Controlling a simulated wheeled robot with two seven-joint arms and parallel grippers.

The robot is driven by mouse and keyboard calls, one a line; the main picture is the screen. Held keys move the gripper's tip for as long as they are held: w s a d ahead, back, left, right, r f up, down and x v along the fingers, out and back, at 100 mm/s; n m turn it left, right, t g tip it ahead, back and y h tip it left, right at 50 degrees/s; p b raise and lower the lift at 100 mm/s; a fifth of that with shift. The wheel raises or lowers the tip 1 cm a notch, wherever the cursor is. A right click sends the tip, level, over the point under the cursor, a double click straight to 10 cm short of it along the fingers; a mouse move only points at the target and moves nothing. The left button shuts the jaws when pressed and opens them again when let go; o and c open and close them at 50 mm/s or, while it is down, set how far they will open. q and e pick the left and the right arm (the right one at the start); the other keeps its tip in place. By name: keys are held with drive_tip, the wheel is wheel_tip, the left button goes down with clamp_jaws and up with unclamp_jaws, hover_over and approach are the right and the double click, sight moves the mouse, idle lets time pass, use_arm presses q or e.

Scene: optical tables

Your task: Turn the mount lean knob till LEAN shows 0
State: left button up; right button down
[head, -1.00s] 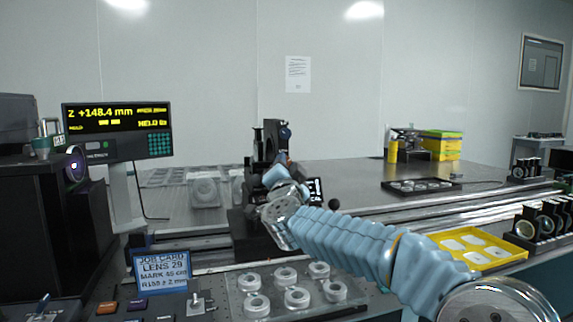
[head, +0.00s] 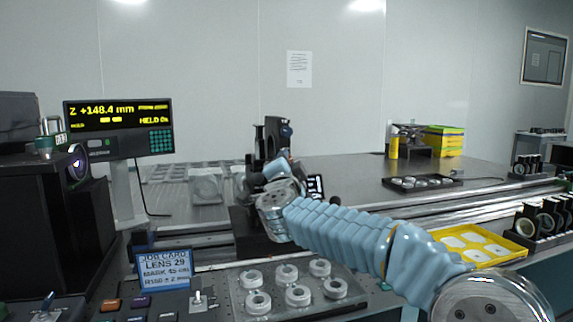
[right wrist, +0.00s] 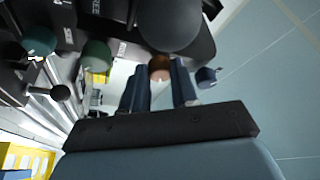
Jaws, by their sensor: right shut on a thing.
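The dark lens mount (head: 272,140) stands on the rail at the middle of the head view. My right gripper (head: 283,166) reaches it from the front right. In the right wrist view my right gripper (right wrist: 160,85) has its two dark fingers closed on either side of a copper-brown knob (right wrist: 160,67) under a big dark round part. Which label this knob bears cannot be read. A small dark display (head: 315,187) beside the mount has white marks too small to read, so the LEAN value cannot be told. My left gripper is out of view.
Other knobs sit close by in the right wrist view: a blue one (right wrist: 205,76), a green one (right wrist: 97,55) and a teal one (right wrist: 39,40). The big readout (head: 118,115) shows Z +148.4 mm. A lens tray (head: 240,300) and yellow tray (head: 517,254) lie in front.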

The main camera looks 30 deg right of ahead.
drive_tip(key=c, duration=0.9)
unclamp_jaws()
drive_tip(key=shift+o, duration=0.2)
drive_tip(key=b+v, duration=0.2)
drive_tip(key=v, duration=1.1)
drive_tip(key=shift+s+b, duration=0.4)
drive_tip(key=shift+a, duration=0.15)
